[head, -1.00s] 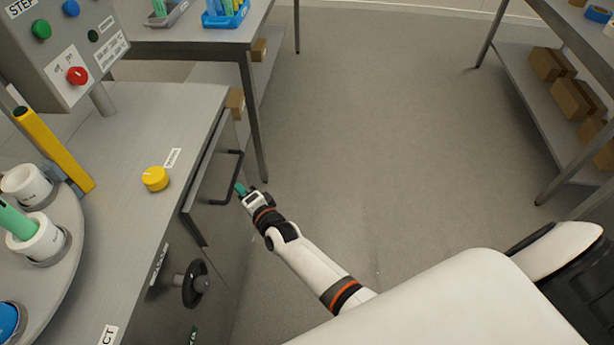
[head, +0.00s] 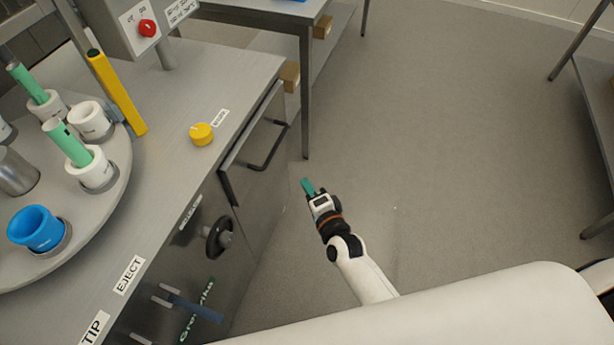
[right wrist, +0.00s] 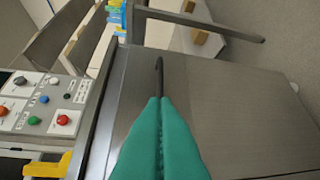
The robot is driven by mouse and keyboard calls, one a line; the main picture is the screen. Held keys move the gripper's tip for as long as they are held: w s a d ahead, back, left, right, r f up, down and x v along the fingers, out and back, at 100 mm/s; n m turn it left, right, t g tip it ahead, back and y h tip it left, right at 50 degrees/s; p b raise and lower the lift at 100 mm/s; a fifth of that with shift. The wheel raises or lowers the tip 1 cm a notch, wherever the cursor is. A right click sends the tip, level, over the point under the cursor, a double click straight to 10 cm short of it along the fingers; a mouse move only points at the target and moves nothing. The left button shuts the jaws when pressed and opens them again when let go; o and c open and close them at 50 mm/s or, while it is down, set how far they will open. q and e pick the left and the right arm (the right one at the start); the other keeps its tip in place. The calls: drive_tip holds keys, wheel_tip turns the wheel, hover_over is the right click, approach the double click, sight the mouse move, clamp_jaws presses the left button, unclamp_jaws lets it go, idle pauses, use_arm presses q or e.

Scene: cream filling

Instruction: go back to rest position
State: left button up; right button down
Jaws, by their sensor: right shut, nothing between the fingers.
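My right gripper (head: 308,187) has teal fingers and hangs over the open floor, right of the machine's front, apart from it. In the right wrist view its teal fingers (right wrist: 160,135) are pressed together with nothing between them. The machine's dark door handle (head: 270,146) is to the left of the gripper and also shows beyond the fingertips in the right wrist view (right wrist: 159,75). My left gripper is not in view.
The machine top holds a yellow knob (head: 201,134), a yellow post (head: 117,92) and a turntable (head: 110,205) with white cups, green tubes and a blue cup (head: 36,228). A black handwheel (head: 218,237) juts from its front. A table (head: 262,18) stands behind. The grey floor (head: 440,130) is clear.

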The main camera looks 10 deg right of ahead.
drive_tip(key=s+d+f+n+g, duration=0.1)
drive_tip(key=s+f+n+g, duration=0.2)
drive_tip(key=s+f, duration=0.35)
drive_tip(key=s+d+f+n+g+h, duration=0.1)
drive_tip(key=s+f+n+g, duration=0.2)
drive_tip(key=f, duration=0.7)
drive_tip(key=s+d+f+n+g, duration=0.2)
drive_tip(key=s+f+n, duration=0.1)
drive_tip(key=s+f, duration=0.5)
drive_tip(key=s+d+f+n+g, duration=0.2)
drive_tip(key=s+f, duration=0.2)
drive_tip(key=s, duration=0.4)
drive_tip(key=s+d+f+n+g+h, duration=0.1)
drive_tip(key=s+d+f+n+g, duration=0.1)
drive_tip(key=s, duration=0.6)
drive_tip(key=s+d+f+n+g+h, duration=0.1)
drive_tip(key=s+d+f+n+g, duration=0.2)
drive_tip(key=s+f, duration=0.3)
drive_tip(key=s, duration=0.2)
drive_tip(key=shift+s+d+f+n, duration=0.25)
drive_tip(key=shift+s+d+n, duration=0.05)
drive_tip(key=shift+s+n, duration=0.1)
drive_tip(key=shift+w+a, duration=0.1)
